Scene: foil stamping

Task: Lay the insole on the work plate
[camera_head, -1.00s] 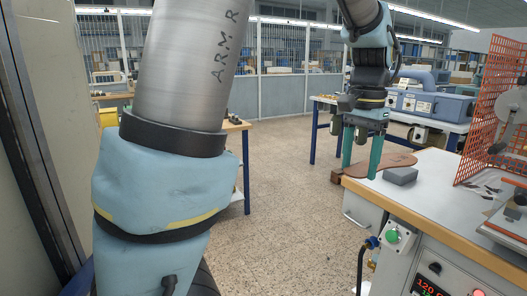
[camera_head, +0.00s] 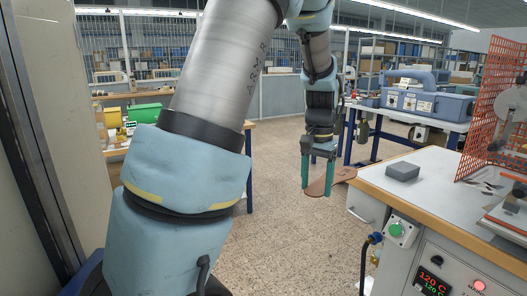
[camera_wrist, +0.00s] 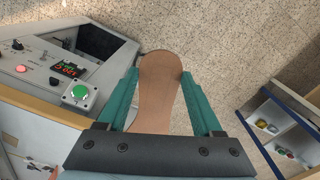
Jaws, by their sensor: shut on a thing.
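My gripper (camera_head: 319,165) has teal fingers and is shut on the brown insole (camera_head: 329,181). It holds the insole in the air off the left edge of the workbench, above the floor. In the wrist view the insole (camera_wrist: 158,85) lies between the two fingers, with its rounded end towards the top of the picture. Its other end is hidden behind the gripper body. A flat plate (camera_head: 510,222) at the right edge of the head view, by the press, may be the work plate; it is cut off by the frame.
The workbench (camera_head: 440,190) carries a grey block (camera_head: 403,171) near its left end. An orange mesh guard (camera_head: 492,115) stands behind the press. A control panel with a green button (camera_head: 396,230) is on the front. Open floor lies left of the bench.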

